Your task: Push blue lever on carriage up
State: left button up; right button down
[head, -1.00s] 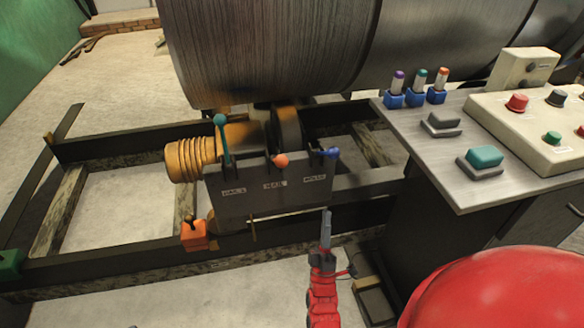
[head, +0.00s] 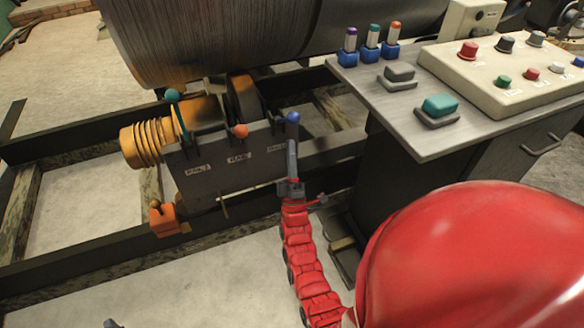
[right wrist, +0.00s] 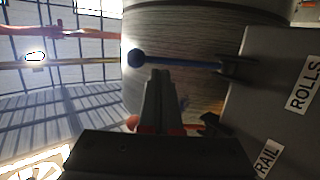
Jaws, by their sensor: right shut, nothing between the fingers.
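The blue lever shows its round blue knob (head: 293,118) at the right end of the grey carriage panel (head: 222,172), above the rightmost label. In the right wrist view its blue rod and knob (right wrist: 136,59) stick out from the panel near the ROLLS label. My right gripper (head: 292,146) is shut and empty, with its fingertips just below the knob in the head view. In the right wrist view the fingertips (right wrist: 160,73) are close to the rod; I cannot tell whether they touch. A small grey tip (head: 112,323) at the bottom edge may be my left gripper.
An orange-knobbed lever (head: 240,131) and a teal-knobbed lever (head: 173,96) stand left of the blue one. A large roll (head: 240,40) is behind. A control desk (head: 420,140) with buttons is at the right. Dark rails frame the floor at left.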

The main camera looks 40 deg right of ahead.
aim_at(283, 120)
jog(key=shift+b+x, duration=0.3)
jog(key=shift+x, duration=1.95)
jog(key=r+g+y+p, duration=0.1)
jog(key=p, duration=0.2)
jog(key=w+r+n+y+p, duration=0.1)
jog(key=r+p, duration=0.1)
jog(key=p, duration=0.1)
jog(key=w+r+n+g+y+p, duration=0.1)
jog(key=r+p, duration=0.1)
jog(key=p, duration=0.1)
jog(key=shift+w+d+g+y+p, duration=0.1)
jog(key=shift+d+g+y+p, duration=0.2)
jog(key=shift+d+p, duration=0.05)
jog(key=w+g+p, duration=0.1)
jog(key=w+r+y+p, duration=0.1)
jog(key=w+r+n+g+y+p, duration=0.1)
jog(key=p, duration=0.1)
jog(key=shift+d+g, duration=0.3)
jog(key=w+g+p, duration=0.1)
jog(key=y+p, duration=0.1)
jog(key=w+n+g+p, duration=0.1)
jog(key=shift+w+d+r+g, duration=0.3)
jog(key=shift+w+d, duration=0.05)
jog(key=shift+r, duration=0.1)
